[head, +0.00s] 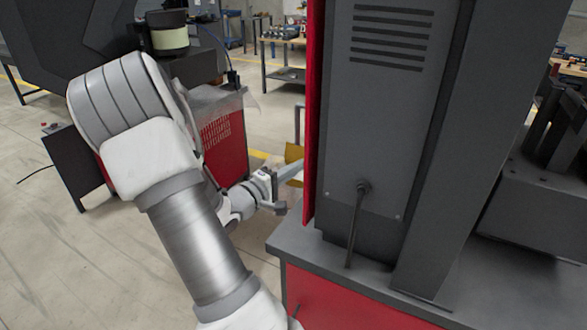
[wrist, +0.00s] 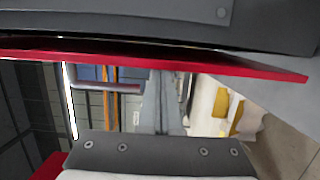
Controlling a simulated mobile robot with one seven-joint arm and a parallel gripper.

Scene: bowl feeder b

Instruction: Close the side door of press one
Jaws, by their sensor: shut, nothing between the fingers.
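The side door of press one is a red panel (head: 313,110) seen nearly edge-on along the left side of the grey press body (head: 385,130). In the wrist view the red door (wrist: 150,58) runs across the top, with a dark narrow gap between it and the grey press. A grey bar handle (head: 298,122) stands on the door's outer face; it also shows in the wrist view (wrist: 108,87). My gripper (head: 296,170) is shut and empty, left of the door, with its fingertips close to the outer face. I cannot tell whether they touch it.
The press's grey ledge (head: 300,247) over a red base lies just right of my arm. A red perforated cabinet (head: 224,135) stands behind my arm at the left. A workbench (head: 284,40) is farther back. Open floor lies at the left.

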